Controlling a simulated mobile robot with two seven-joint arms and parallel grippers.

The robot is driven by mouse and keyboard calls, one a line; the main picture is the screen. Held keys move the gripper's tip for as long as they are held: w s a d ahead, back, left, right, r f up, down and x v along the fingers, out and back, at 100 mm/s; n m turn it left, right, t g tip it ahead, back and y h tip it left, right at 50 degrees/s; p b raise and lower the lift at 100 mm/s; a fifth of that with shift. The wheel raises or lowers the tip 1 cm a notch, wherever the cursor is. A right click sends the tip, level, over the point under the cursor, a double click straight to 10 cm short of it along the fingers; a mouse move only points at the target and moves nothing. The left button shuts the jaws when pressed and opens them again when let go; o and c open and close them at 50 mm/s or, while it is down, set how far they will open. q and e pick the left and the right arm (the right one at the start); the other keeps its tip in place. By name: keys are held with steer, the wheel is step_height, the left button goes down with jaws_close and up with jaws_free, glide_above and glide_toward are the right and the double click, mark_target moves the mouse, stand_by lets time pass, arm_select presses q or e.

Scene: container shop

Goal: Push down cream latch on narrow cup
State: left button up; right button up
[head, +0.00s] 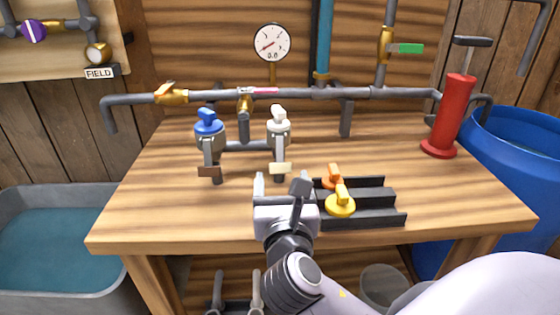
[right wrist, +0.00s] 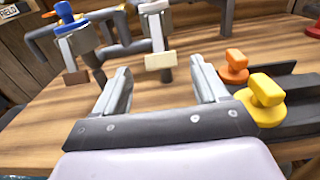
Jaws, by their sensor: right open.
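The narrow cup (head: 279,130) is a grey fitting with a cream top, hanging on the pipework at the middle of the bench. Its cream latch (head: 280,168) is a block at the lower end of a grey arm on its front. In the right wrist view the cream latch (right wrist: 159,60) lies beyond the fingers, between their lines. My right gripper (head: 281,184) is open and empty, just in front of the latch and apart from it. My left gripper (head: 236,288) is low at the bottom edge, in front of the bench, fingers spread and empty.
A blue-topped fitting (head: 209,130) with a brown latch (head: 208,171) stands to the left. A black rack (head: 375,217) with orange (head: 333,173) and yellow (head: 341,203) caps is close on the right. A red pump (head: 453,115) stands at the far right. The bench's left front is clear.

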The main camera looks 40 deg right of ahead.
mark_target(281, 167)
steer(key=x, duration=0.6)
steer(key=shift+b, duration=0.35)
steer(key=c, duration=1)
steer(key=shift+o, duration=0.2)
steer(key=shift+f, duration=0.1)
